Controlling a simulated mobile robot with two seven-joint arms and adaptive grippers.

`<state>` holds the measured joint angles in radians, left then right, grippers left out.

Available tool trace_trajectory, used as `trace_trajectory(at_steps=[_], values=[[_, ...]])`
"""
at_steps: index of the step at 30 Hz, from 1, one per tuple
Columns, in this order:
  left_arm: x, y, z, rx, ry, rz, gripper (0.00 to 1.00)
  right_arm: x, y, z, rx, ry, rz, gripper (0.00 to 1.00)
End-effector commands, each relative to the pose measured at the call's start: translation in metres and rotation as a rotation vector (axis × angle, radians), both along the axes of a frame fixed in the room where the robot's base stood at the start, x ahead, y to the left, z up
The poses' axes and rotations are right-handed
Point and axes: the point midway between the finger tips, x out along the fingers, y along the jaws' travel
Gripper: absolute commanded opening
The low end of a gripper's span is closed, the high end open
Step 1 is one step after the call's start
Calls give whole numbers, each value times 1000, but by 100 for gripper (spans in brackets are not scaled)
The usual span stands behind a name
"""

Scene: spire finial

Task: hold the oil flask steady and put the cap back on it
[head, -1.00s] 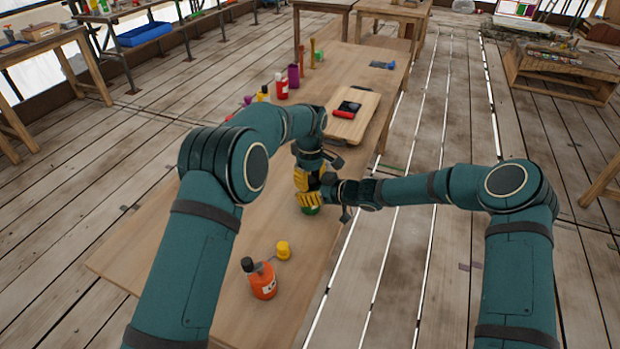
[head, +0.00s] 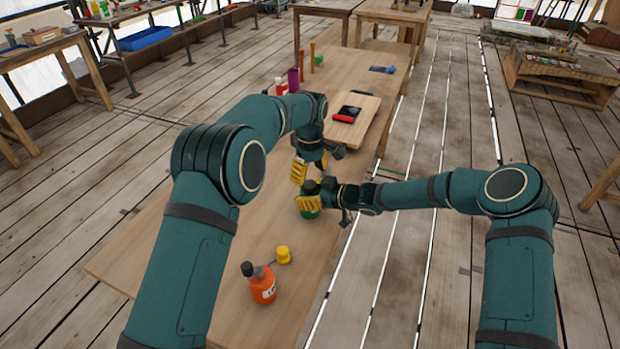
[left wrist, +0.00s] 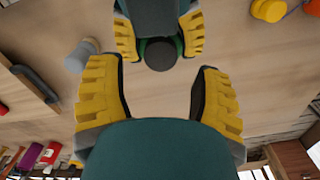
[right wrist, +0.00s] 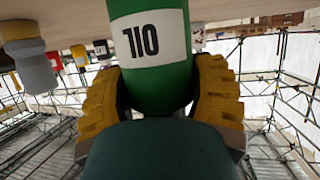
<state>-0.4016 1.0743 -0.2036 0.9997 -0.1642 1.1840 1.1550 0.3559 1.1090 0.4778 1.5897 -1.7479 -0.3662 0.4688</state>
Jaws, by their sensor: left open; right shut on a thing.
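The oil flask (head: 308,214) is green and stands upright on the wooden table. Its white label with dark letters shows upside down in the right wrist view (right wrist: 155,40). My right gripper (head: 308,202) is shut around the flask's body. A dark round cap (left wrist: 160,54) sits on top of the flask between the right gripper's fingers; it also shows in the head view (head: 311,187). I cannot tell how firmly it is seated. My left gripper (head: 299,172) is open and empty, just above and beyond the cap, apart from it.
An orange flask (head: 263,288) with a dark cap and a yellow piece (head: 283,255) stand at the table's near end. A wooden board (head: 357,120) with a red and black item (head: 348,114) lies beyond the grippers. A grey-topped flask (right wrist: 35,70) stands nearby.

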Motion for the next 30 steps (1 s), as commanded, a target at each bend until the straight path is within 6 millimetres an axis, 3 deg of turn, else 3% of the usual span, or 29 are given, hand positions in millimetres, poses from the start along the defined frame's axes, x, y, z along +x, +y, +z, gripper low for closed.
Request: trace_trajectory(at_steps=[8,21,30], values=[[0,0,1,-1,1,12,65,1,-1,0,0,0,-1,0],[0,1,34,0,6,347,65,1,-1,0,0,-1,-2,0],[0,1,38,3,3,390,65,1,-1,0,0,-1,-2,0]])
